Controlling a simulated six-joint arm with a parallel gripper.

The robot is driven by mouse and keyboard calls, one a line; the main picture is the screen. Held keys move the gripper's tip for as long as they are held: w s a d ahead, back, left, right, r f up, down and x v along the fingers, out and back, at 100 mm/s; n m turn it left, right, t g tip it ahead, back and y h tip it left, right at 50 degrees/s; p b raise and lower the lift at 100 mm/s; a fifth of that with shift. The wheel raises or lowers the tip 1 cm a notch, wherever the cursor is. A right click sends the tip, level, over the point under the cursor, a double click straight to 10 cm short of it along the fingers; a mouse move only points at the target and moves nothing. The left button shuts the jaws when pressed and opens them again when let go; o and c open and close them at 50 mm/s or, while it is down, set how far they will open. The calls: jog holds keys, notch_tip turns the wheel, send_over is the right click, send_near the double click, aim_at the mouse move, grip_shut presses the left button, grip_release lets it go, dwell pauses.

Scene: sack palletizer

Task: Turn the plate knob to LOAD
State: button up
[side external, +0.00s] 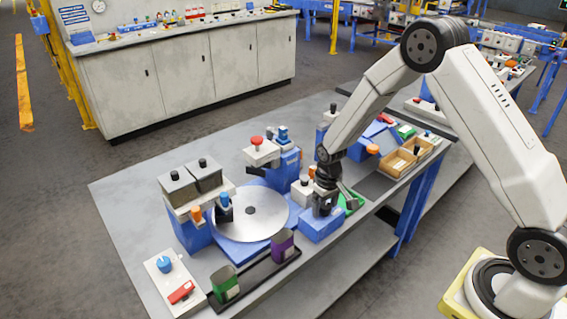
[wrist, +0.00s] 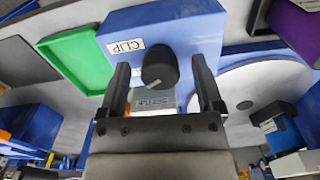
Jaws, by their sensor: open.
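A black round knob (wrist: 160,70) with a pale pointer line stands on a blue box (wrist: 185,25) in the wrist view. A white label reading CLIP (wrist: 125,47) is on that box. A grey label plate (wrist: 155,101) beside the knob carries small inverted lettering that I cannot read surely. My gripper (wrist: 161,66) is open, with one finger on each side of the knob and visible gaps. In the side view my gripper (side external: 324,203) is low over the blue box (side external: 321,228), hiding the knob. I cannot tell whether this is the plate knob.
A large silver disc (side external: 268,222) lies left of the box. A green tray (wrist: 78,60) is close by. Green (side external: 225,284) and purple (side external: 283,245) cups stand in front. A panel with a blue knob (side external: 164,264) and red lever (side external: 181,292) sits at the front left.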

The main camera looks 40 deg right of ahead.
jog(key=shift+f, duration=0.25)
grip_shut()
jog(key=shift+n, duration=0.5)
jog(key=n, duration=0.5)
jog(key=shift+n, duration=0.3)
jog(key=n, duration=0.5)
jog(key=shift+n, duration=0.3)
grip_release()
